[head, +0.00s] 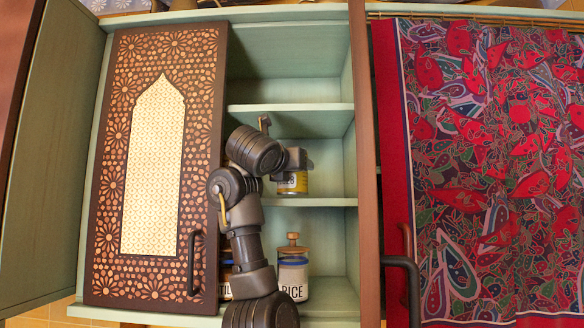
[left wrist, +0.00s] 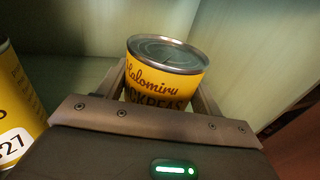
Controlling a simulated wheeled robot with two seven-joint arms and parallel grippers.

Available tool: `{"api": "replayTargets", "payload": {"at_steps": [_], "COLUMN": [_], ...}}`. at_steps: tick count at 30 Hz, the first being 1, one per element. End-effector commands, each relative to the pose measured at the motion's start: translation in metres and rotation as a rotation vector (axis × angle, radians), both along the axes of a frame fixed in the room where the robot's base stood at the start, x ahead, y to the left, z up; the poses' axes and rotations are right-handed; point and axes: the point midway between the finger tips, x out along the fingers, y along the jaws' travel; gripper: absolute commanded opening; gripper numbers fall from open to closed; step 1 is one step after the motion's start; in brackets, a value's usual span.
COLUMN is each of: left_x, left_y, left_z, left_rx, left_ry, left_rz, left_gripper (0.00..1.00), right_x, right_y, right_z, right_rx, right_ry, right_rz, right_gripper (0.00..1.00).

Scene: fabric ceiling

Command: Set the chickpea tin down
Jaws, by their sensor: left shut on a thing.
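The chickpea tin (left wrist: 165,85) is yellow with a silver lid and dark lettering, and stands upright between the fingers of my left gripper (left wrist: 163,98) in the left wrist view. The gripper is shut on it. In the head view, the tin (head: 293,183) shows at the middle shelf (head: 335,201), partly hidden by my left arm and gripper (head: 290,165). Its lower edge appears close to the shelf board; I cannot tell whether it touches. My right gripper is not in view.
Another yellow tin (left wrist: 16,105) stands close at the left in the left wrist view. A rice jar (head: 293,272) is on the shelf below. A patterned door (head: 155,255) is left of the opening, and a red curtain (head: 490,170) hangs right. The upper shelf (head: 290,107) looks empty.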

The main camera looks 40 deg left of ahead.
Motion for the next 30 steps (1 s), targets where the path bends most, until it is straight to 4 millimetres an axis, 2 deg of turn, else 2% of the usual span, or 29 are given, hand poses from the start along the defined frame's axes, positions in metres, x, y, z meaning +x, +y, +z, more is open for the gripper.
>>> {"api": "replayTargets", "payload": {"at_steps": [1, 4, 18, 19, 24, 30], "left_x": [0.001, 0.003, 0.003, 0.003, 0.003, 0.003], "left_y": [0.0, 0.001, 0.002, 0.002, 0.002, 0.002], "left_z": [0.002, -0.003, -0.012, -0.011, -0.011, -0.011], "left_rx": [0.0, 0.001, 0.001, 0.0, 0.0, 0.0], "left_ry": [-0.002, -0.002, -0.003, 0.0, 0.0, 0.0], "left_rz": [-0.002, -0.001, 0.0, 0.0, 0.0, 0.0], "left_gripper": [0.28, 0.28, 0.28, 0.69, 0.88, 0.88], "right_x": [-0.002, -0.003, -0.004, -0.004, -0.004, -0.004], "right_y": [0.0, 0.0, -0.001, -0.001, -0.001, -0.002], "right_z": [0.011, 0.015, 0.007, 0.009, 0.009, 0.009], "right_rx": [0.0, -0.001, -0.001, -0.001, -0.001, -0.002], "right_ry": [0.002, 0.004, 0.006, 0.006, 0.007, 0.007], "right_rz": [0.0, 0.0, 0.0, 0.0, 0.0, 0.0], "right_gripper": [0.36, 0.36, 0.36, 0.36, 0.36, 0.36]}}
